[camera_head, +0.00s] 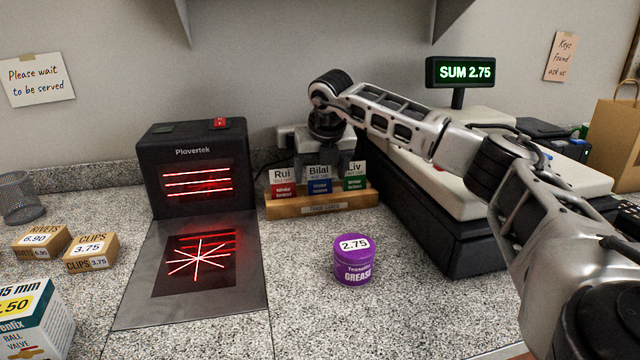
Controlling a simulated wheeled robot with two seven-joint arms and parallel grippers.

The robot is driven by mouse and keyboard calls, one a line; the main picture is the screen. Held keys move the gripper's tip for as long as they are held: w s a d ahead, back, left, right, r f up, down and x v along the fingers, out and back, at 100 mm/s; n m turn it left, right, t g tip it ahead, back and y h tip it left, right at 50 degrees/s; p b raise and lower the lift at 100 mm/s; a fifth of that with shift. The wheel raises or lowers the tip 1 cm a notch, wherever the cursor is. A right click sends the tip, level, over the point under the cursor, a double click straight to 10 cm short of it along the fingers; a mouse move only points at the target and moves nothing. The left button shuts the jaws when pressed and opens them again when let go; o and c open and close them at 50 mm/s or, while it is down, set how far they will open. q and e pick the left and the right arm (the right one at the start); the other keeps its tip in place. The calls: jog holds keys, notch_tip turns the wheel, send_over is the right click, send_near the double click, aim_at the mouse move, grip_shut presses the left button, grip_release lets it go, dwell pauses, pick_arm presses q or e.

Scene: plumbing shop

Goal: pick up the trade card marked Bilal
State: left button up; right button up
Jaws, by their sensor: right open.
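The trade card marked Bilal (319,186) stands upright in the middle of a wooden holder (322,207) labelled for trade cards. It has a white top with the name and a blue lower part. The Rui card (283,190), with red, stands to its left, and the Liv card (355,183), with green, to its right. My right gripper (321,156) is open, pointing down right at the tops of the cards, just above or behind Bilal. Its fingertips are partly hidden, and I cannot tell whether it touches the card. My left gripper is out of view.
A black Plovertek scanner (197,170) with red light lines stands left of the holder. A purple grease tub (354,260) stands in front. The till (450,225) is close on the right, under my right arm. Small boxes (91,252) sit at the left.

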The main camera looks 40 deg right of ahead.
jog(key=shift+w+d+f, duration=0.1)
jog(key=shift+w+f, duration=0.1)
jog(key=shift+f, duration=0.3)
jog(key=c, duration=1)
jog(key=shift+c, duration=0.2)
